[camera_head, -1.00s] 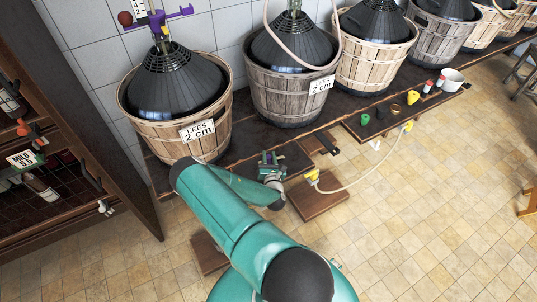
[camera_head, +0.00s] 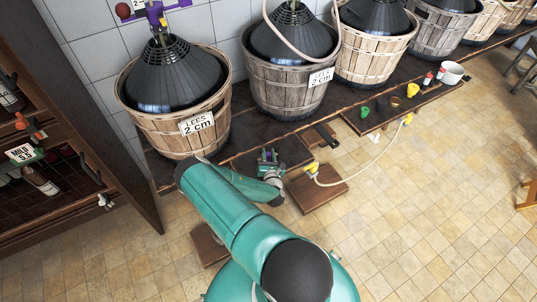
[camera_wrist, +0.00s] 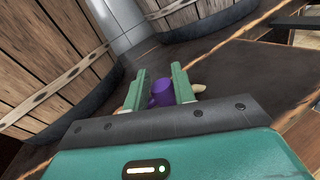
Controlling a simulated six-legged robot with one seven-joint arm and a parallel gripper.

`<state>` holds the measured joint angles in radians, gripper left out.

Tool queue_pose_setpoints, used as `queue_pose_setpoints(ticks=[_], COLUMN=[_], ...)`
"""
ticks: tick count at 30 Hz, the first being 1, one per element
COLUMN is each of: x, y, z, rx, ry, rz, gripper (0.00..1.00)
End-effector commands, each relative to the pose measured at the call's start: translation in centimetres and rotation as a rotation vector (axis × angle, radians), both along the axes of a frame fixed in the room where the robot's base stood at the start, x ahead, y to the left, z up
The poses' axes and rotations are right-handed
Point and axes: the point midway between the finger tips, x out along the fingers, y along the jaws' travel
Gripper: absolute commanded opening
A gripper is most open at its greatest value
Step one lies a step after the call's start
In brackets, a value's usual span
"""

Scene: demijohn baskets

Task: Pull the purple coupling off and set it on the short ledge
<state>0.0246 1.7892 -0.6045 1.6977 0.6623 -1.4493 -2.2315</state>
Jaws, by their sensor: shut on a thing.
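The purple coupling (camera_wrist: 162,95) sits between the two green jaws of my gripper (camera_wrist: 159,78) in the wrist view. The jaws are shut on it. Pale tan bits (camera_wrist: 198,88) show just outside the jaws; I cannot tell whether they belong to the coupling. In the head view my gripper (camera_head: 268,158) is over a short dark ledge (camera_head: 296,151) in front of the baskets, with a little purple visible in it. Whether the coupling is still attached to anything below is hidden.
A longer ledge (camera_head: 431,98) to the right carries small green, dark and yellow pieces and a white cup (camera_head: 452,72). A pale hose (camera_head: 365,172) with yellow ends hangs in front. A shelf (camera_head: 130,190) is at left.

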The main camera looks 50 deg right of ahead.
Motion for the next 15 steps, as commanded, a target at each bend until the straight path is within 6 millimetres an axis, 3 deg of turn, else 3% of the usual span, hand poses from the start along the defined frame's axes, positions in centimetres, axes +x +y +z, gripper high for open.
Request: queue_pose_setpoints(ticks=[15], x=[0.03], y=[-0.01], z=[-0.8], rx=[-0.001], ry=[-0.001], rz=[0.0], gripper=[0.0])
